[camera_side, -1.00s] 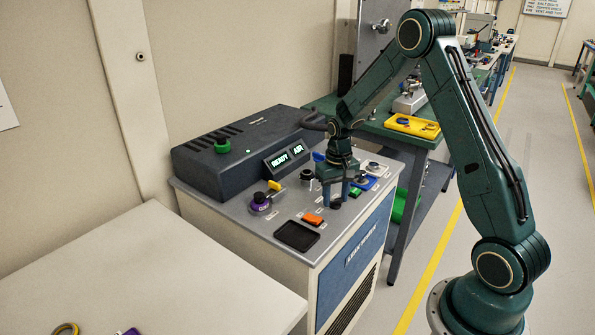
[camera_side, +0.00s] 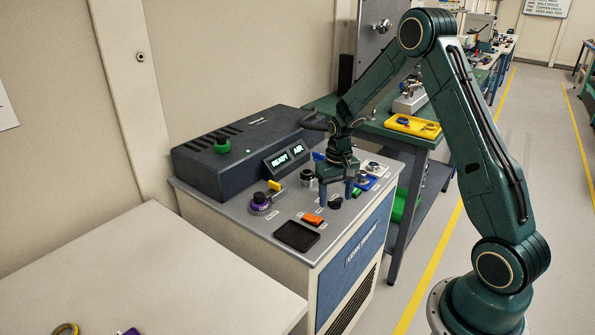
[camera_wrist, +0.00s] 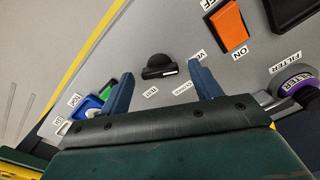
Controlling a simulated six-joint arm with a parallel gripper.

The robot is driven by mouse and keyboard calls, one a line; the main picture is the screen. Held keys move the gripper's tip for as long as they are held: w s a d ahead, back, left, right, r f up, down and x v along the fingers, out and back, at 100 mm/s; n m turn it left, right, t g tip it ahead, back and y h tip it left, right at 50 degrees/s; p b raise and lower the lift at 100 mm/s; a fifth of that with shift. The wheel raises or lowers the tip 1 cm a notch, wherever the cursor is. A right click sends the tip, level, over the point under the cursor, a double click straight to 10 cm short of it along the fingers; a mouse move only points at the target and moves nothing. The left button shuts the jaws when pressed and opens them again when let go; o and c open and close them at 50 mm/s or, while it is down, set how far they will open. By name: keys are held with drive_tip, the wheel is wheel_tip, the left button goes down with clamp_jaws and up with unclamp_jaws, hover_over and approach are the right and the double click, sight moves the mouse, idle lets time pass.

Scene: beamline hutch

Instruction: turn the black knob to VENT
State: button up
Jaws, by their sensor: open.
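The black knob (camera_wrist: 158,66) shows in the wrist view with a bar-like grip and a white mark at its right end, the side of a small label (camera_wrist: 200,56) that seems to read VENT. A label reading CLOSED (camera_wrist: 178,90) and another small label (camera_wrist: 151,91) lie below it. My gripper (camera_wrist: 160,70) is open, one finger left and one right of the knob, with clear gaps to both. In the side view the knob (camera_side: 335,202) sits on the grey panel below and between the fingers of my gripper (camera_side: 337,199).
An orange switch (camera_side: 313,219) and a black tray (camera_side: 296,236) lie in front. A purple FILTER knob (camera_side: 261,199) is left, and a silver-and-black fitting (camera_side: 307,178) is behind. Blue and green parts (camera_side: 366,182) crowd the right side. A display box (camera_side: 288,160) stands at the back.

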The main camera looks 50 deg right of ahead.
sight(336, 199)
wheel_tip(336, 199, up, 14)
drive_tip(key=shift+f, duration=0.2)
idle(0.4)
drive_tip(key=s+a+r+n+t, duration=0.3)
drive_tip(key=s+a+r, duration=0.6)
drive_tip(key=a+r, duration=0.15)
drive_tip(key=s+a+n+t, duration=0.1)
drive_tip(key=s+a, duration=0.3)
drive_tip(key=s, duration=0.3)
drive_tip(key=s+a+n+t, duration=0.1)
drive_tip(key=s+a, duration=0.2)
drive_tip(key=s, duration=0.3)
drive_tip(key=shift+s+a+n+t, duration=0.3)
drive_tip(key=shift+s+a+n, duration=0.05)
drive_tip(key=shift+s+n, duration=0.05)
